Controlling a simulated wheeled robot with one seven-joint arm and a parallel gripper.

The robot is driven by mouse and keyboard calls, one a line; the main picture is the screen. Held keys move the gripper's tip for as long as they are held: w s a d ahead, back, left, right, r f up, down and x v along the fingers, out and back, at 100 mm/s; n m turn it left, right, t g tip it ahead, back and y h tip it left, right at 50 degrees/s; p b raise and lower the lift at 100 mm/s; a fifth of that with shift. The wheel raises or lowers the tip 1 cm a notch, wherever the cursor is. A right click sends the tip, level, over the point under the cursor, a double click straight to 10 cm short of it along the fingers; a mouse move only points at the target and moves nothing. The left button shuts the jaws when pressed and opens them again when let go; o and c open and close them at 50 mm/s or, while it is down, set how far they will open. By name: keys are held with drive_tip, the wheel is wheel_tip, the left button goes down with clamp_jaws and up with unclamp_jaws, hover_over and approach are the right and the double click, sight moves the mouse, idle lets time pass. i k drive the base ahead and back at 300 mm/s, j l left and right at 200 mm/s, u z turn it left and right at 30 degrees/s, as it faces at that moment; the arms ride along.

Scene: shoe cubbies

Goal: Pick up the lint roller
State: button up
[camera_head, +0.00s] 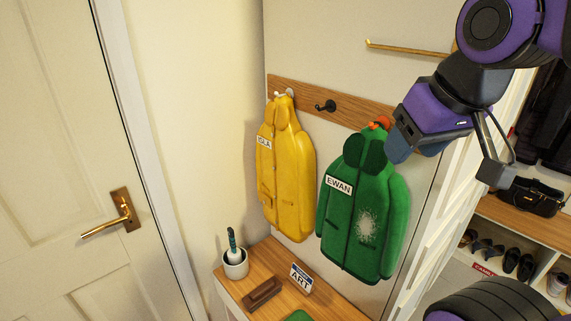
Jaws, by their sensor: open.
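A teal handle (232,240), likely the lint roller's, stands upright in a white cup (235,266) on the wooden shelf top at lower left. A white part shows at the cup's mouth; the rest is hidden inside. My gripper (402,148) is at upper right, in front of the board and by the green jacket's collar. It is far to the right of the cup and above it. Its fingers are partly hidden by its own body, and I see nothing held in it.
Yellow (284,170) and green (360,205) jackets hang over the shelf (328,304). A door (65,160) is at left; shoe cubbies (540,250) are at right.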

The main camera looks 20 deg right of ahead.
sight(234, 256)
drive_tip(key=k+j, duration=0.15)
drive_tip(key=j, duration=0.15)
drive_tip(key=k+j+z, duration=0.1)
drive_tip(key=j, duration=0.25)
drive_tip(key=k+j, duration=0.15)
drive_tip(key=j, duration=0.15)
drive_tip(key=j+z, duration=0.25)
drive_tip(key=j, duration=0.8)
drive_tip(key=i+j+z, duration=0.1)
drive_tip(key=i+j, duration=0.85)
drive_tip(key=j, duration=0.2)
drive_tip(key=l+z, duration=0.05)
